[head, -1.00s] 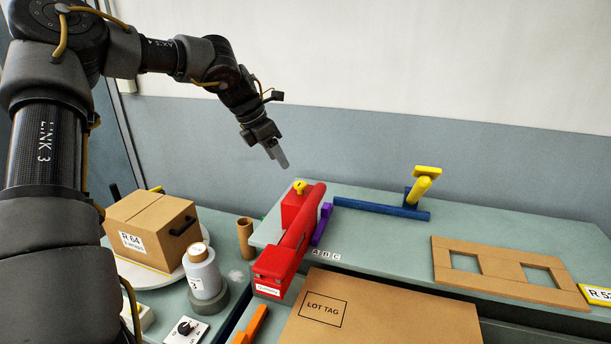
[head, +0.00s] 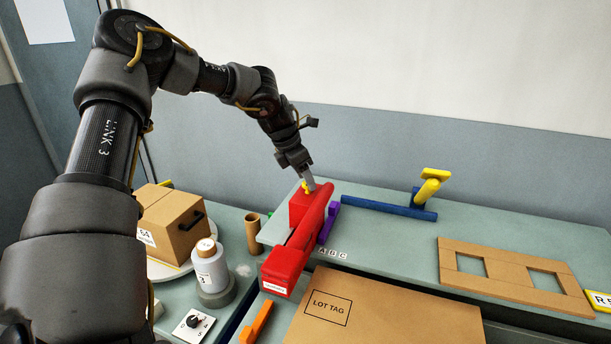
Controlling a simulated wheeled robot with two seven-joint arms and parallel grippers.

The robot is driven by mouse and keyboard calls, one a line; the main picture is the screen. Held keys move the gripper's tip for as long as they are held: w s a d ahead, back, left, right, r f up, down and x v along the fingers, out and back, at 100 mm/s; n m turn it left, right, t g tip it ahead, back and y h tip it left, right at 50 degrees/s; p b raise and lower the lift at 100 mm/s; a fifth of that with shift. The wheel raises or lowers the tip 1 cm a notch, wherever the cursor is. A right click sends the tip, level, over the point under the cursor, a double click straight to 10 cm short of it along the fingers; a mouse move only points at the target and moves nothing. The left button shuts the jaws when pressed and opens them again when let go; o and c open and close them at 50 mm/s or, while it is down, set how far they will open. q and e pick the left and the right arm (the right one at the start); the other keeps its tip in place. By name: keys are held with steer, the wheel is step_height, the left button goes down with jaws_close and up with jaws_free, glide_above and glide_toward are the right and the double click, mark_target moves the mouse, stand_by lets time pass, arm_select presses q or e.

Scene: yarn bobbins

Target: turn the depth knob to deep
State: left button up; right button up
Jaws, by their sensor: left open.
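A small yellow knob (head: 305,187) sits on top of the raised back block of the red machine (head: 290,262); any deep or shallow marking on it is too small to read. My left gripper (head: 309,184) points down at this knob, its fingers open and at or just around it; I cannot tell whether they touch it. The fingers partly hide the knob. A black dial (head: 193,321) on a white plate with small marks stands at the lower left, well away from the gripper. My right gripper is not in view.
A purple piece (head: 329,223) lies close beside the red machine, with a blue bar (head: 385,208) behind. A cardboard box (head: 172,228), a bobbin (head: 209,265) and a brown tube (head: 252,224) stand left. A lot-tag carton (head: 390,310) fills the front.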

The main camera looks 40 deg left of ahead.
arm_select(q)
steer(key=shift+w+d+f, duration=0.1)
steer(key=shift+w+f, duration=0.1)
steer(key=shift+f, duration=0.3)
